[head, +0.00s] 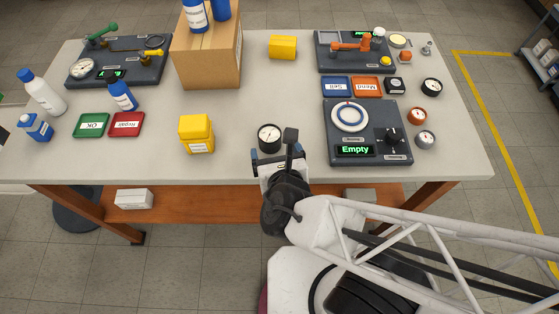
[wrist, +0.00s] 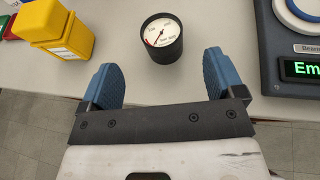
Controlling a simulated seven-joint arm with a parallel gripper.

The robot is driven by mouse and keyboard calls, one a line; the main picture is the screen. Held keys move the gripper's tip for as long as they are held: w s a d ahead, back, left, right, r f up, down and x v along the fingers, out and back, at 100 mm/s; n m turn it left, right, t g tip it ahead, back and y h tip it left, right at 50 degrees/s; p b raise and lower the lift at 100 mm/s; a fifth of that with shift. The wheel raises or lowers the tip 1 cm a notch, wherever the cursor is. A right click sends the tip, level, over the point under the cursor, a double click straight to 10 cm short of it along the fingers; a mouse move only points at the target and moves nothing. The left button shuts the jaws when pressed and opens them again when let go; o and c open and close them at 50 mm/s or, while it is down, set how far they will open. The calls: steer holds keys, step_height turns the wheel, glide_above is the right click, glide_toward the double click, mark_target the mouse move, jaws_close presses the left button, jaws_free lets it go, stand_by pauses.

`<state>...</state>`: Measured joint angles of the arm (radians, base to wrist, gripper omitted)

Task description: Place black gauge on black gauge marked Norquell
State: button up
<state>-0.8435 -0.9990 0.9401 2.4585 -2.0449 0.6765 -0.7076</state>
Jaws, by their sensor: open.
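My gripper (head: 279,158) is open and empty at the table's front edge. In the wrist view its blue fingers (wrist: 160,75) are spread, with the gauge just beyond and between their tips, apart from both. Another black-rimmed gauge (head: 432,87) sits at the right of the table. Its marking is too small to read, so I cannot tell whether it says Norquell.
A yellow container (head: 196,134) stands left of the gauge. A dark device (head: 400,153) with a knob and an "Empty" display is to the right. Red-brown (head: 417,116) and grey (head: 426,138) gauges lie beyond it. A cardboard box (head: 208,66) stands behind. The table's middle is clear.

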steer(key=shift+v, duration=1.65)
steer(key=shift+d+r, duration=0.1)
steer(key=w+d+r+m+g+h, duration=0.1)
steer(key=d+r+m+g+h, duration=0.35)
steer(key=d+m, duration=0.6)
steer(key=w+d+r+m+g+h, duration=0.2)
steer(key=d+r+m+g+h, duration=0.3)
steer(key=m, duration=1.1)
step_height(320, 180, up, 8)
steer(key=d+m+g+y, duration=0.1)
steer(key=d+m+y, duration=0.1)
steer(key=m+y, duration=0.5)
steer(key=m, duration=0.5)
steer(key=shift+d, duration=0.2)
